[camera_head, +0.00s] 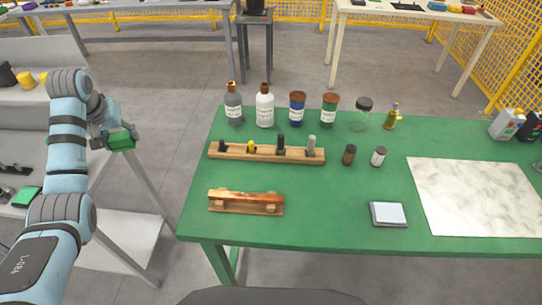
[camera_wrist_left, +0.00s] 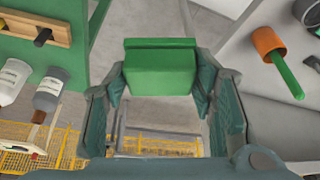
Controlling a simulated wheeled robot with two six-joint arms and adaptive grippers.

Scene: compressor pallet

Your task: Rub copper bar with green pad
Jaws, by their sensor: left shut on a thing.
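The copper bar (camera_head: 246,197) lies on a wooden stand (camera_head: 246,209) near the left front of the green table, its surface mottled brown and orange. My left gripper (camera_head: 116,133) is shut on a green pad (camera_head: 121,140), held in the air left of the table and apart from the bar. In the left wrist view the green pad (camera_wrist_left: 160,70) sits between the two fingers of the gripper (camera_wrist_left: 160,85). The bar does not show in the left wrist view. My right gripper is in neither view.
The green table (camera_head: 330,225) carries a wooden rack (camera_head: 240,154) of tools behind the bar. Several bottles and jars stand at the back. A small grey-white block (camera_head: 388,214) and a marble slab (camera_head: 472,195) lie at the right. Another green block (camera_head: 27,196) lies on the left shelf.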

